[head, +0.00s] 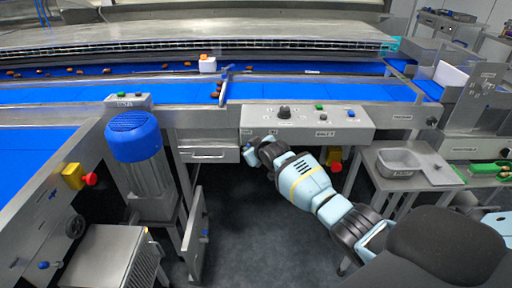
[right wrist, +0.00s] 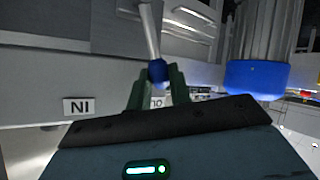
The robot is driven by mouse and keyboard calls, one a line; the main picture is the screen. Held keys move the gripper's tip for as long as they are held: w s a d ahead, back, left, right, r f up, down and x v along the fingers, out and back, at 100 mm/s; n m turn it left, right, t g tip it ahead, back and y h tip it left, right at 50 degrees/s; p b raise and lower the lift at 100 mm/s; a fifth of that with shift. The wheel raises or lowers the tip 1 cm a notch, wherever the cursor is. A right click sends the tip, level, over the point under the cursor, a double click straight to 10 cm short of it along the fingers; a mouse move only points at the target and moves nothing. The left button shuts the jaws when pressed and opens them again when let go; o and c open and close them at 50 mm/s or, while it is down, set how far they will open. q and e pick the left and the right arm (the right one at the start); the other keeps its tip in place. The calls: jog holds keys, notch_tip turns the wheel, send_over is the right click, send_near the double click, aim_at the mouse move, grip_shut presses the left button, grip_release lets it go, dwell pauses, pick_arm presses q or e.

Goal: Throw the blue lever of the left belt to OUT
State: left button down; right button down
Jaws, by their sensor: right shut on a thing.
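My right gripper (head: 252,152) is at the front of the belt frame, just left of the control panel's lower edge. In the right wrist view its green fingers (right wrist: 156,88) are shut on the blue ball knob (right wrist: 158,71) of a metal lever (right wrist: 150,30). A label reading IN upside down (right wrist: 79,106) is on the plate left of the knob. A second label (right wrist: 157,102) shows between the fingers, partly hidden, so its word is unclear. The lever is mostly hidden in the head view. My left gripper is not in view.
A grey control panel (head: 300,118) with knobs is above my right gripper. A motor with a blue cap (head: 132,137) stands to the left. Blue belts (head: 150,93) with dates lie behind. A table with a grey tray (head: 402,162) is at right. Open floor lies in front.

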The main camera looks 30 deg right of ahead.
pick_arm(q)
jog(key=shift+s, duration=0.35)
pick_arm(e)
jog(key=shift+w+a+f+n+g+h, duration=0.25)
jog(key=shift+w+a+n+g+h, duration=0.25)
jog(key=shift+a+n+h, duration=0.15)
jog(key=shift+s, duration=0.1)
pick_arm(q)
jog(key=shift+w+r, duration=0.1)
pick_arm(e)
jog(key=shift+a, duration=0.1)
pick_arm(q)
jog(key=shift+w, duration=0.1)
pick_arm(e)
jog(key=c, duration=1.5)
grip_release()
jog(key=shift+f, duration=0.1)
jog(key=shift+c, duration=0.2)
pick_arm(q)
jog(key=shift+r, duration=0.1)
